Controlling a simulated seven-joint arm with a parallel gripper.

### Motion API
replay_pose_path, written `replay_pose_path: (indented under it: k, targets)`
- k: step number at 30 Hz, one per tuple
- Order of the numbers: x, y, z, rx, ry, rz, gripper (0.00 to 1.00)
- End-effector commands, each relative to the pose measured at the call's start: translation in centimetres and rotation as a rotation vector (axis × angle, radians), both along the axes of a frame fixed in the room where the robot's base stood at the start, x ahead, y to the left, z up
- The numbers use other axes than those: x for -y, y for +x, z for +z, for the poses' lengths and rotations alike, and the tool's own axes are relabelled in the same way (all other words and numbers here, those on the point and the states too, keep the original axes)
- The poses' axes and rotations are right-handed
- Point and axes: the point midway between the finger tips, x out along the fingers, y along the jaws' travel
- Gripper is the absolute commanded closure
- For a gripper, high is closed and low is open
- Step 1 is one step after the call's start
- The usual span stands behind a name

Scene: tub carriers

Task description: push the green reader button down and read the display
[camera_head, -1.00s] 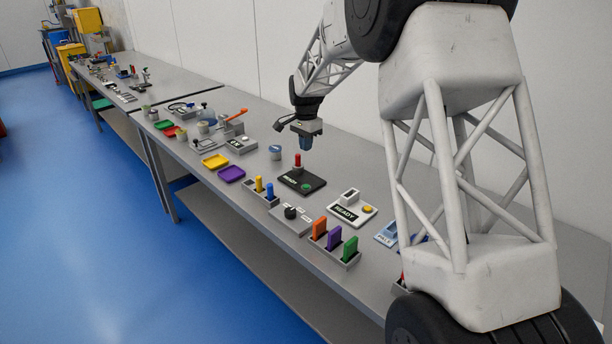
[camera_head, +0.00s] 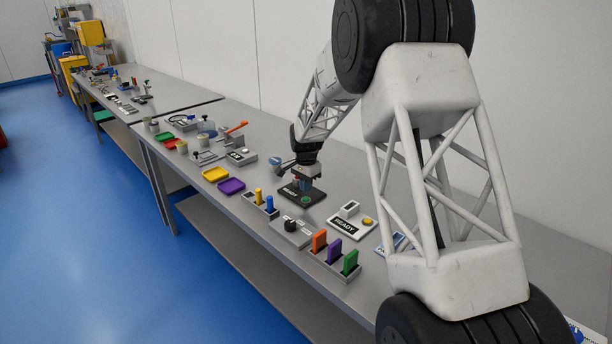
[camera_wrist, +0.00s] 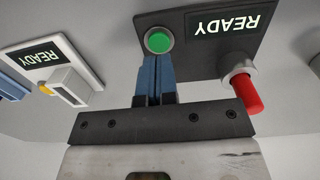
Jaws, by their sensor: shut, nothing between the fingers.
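The black reader (camera_head: 314,196) lies on the bench, with its green button (camera_head: 305,199) at the near right. The button also shows at the top of the wrist view (camera_wrist: 158,40), and the lit display (camera_wrist: 226,23) there reads READY, upside down. A red rod (camera_wrist: 246,94) stands in a round grey socket on the reader. My gripper (camera_head: 302,190) is low over the reader. In the wrist view its blue fingers (camera_wrist: 158,62) are together and empty, their tips right beside the button's edge. I cannot tell whether they touch it.
A white reader (camera_head: 352,221) with a yellow button and READY display stands to the right. A grey dial box (camera_head: 292,232) and a rack with orange, purple and green pieces (camera_head: 335,268) are nearer the bench edge. Yellow (camera_head: 215,174) and purple (camera_head: 231,186) trays lie to the left.

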Motion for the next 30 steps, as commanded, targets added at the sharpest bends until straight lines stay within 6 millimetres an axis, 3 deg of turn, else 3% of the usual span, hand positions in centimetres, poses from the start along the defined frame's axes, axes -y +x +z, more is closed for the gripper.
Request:
replay_pose_path:
  k: [7,22,30]
  targets:
    - [0.0,-0.1,-2.4,-0.001,-0.001,0.000,1.00]
    - [0.0,-0.1,-3.0,0.000,0.000,0.000,1.00]
    - [0.0,-0.2,-5.1,-0.004,-0.001,0.000,1.00]
